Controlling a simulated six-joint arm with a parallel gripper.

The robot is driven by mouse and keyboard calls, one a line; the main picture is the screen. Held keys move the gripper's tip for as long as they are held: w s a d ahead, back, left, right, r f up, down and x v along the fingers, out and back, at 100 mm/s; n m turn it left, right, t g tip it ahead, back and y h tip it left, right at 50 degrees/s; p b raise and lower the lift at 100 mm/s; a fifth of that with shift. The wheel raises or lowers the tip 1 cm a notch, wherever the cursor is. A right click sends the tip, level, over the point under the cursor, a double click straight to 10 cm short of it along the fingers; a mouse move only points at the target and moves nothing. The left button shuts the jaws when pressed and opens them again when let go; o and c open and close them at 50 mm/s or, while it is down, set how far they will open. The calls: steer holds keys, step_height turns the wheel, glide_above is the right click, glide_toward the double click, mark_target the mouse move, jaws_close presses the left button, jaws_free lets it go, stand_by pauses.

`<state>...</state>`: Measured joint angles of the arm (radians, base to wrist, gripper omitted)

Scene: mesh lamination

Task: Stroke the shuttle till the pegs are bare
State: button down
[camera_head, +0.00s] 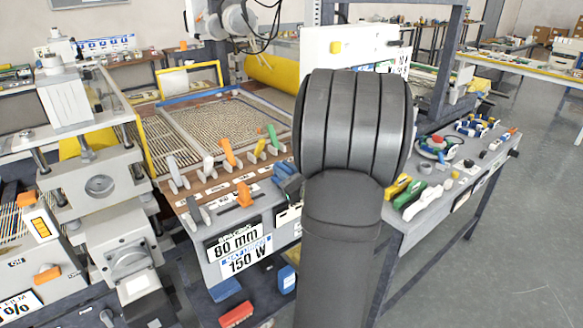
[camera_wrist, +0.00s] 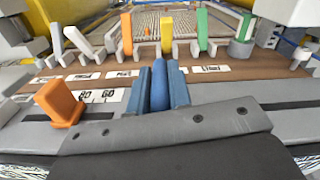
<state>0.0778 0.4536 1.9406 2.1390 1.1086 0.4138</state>
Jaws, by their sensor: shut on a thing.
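My gripper (camera_wrist: 158,85) is shut on a rounded blue handle (camera_wrist: 158,80), which stands between its two blue jaws above the grey bench front. I take the handle for the shuttle, but its lower end is hidden behind the gripper body. In the head view my gripper (camera_head: 288,184) is partly hidden behind my arm. A row of white, orange, yellow and green upright levers stands beyond the jaws; the orange lever (camera_wrist: 127,34), yellow lever (camera_wrist: 166,32) and green lever (camera_wrist: 202,30) are clearest. I cannot tell any separate pegs from these pieces.
An orange knob (camera_wrist: 57,103) sits in a slot left of my gripper, beside a number scale. A tan mesh panel (camera_head: 225,125) lies behind the levers. A grey press (camera_head: 100,185) stands at left. A side table (camera_head: 440,195) at right holds tools.

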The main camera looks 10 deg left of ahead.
steer(key=shift+s+a, duration=0.15)
steer(key=c, duration=1.4)
jaws_free()
steer(key=shift+o, duration=0.2)
steer(key=shift+s+d, duration=0.1)
steer(key=shift+d, duration=0.1)
steer(key=v, duration=1.7)
steer(key=shift+a+r, duration=0.1)
steer(key=shift+r, duration=0.05)
